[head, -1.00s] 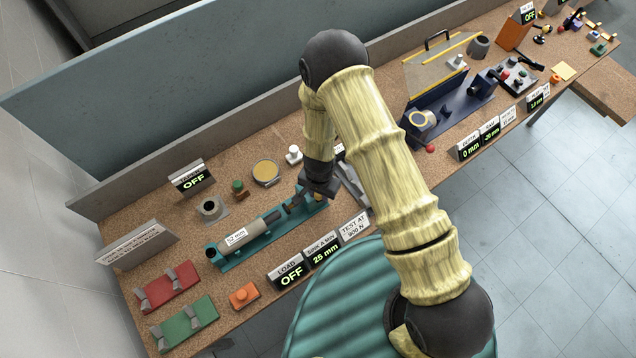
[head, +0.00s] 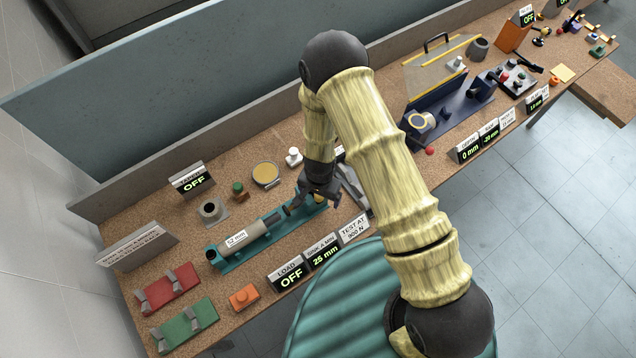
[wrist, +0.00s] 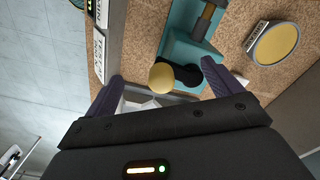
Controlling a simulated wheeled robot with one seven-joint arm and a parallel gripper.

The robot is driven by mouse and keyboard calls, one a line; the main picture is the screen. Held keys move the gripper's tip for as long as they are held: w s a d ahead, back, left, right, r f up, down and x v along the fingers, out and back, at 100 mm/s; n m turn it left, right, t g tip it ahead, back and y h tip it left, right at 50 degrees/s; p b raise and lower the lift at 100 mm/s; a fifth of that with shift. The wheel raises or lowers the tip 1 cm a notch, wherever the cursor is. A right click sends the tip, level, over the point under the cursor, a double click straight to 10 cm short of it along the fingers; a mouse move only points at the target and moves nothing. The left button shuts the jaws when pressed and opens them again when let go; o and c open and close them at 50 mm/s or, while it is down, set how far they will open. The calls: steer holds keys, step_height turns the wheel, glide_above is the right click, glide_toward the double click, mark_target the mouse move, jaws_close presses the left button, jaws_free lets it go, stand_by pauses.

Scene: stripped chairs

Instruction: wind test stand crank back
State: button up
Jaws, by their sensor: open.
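The test stand (head: 228,266) is a teal base on the bench carrying a grey cylinder (head: 243,240) labelled 52 mm. Its right end lies under my gripper (head: 318,193) in the head view. In the wrist view, the teal base (wrist: 177,45) and a dark rod run away from me. A pale yellow ball knob (wrist: 161,77), likely the crank's handle, shows beside a dark round part (wrist: 187,74). My gripper (wrist: 164,77) is open, with a dark finger on either side of the knob, and I see no finger touching it. The crank arm itself is mostly hidden.
Signs reading LOAD OFF (head: 289,275), 25 mm (head: 323,253) and TEST AT 900 N (head: 354,230) line the front edge. A round yellow-topped dish (head: 265,173) stands behind. Red (head: 168,288) and green (head: 186,323) racks sit at the left.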

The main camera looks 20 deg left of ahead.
steer(key=shift+r+p, duration=1.6)
steer(key=shift+r, duration=1.2)
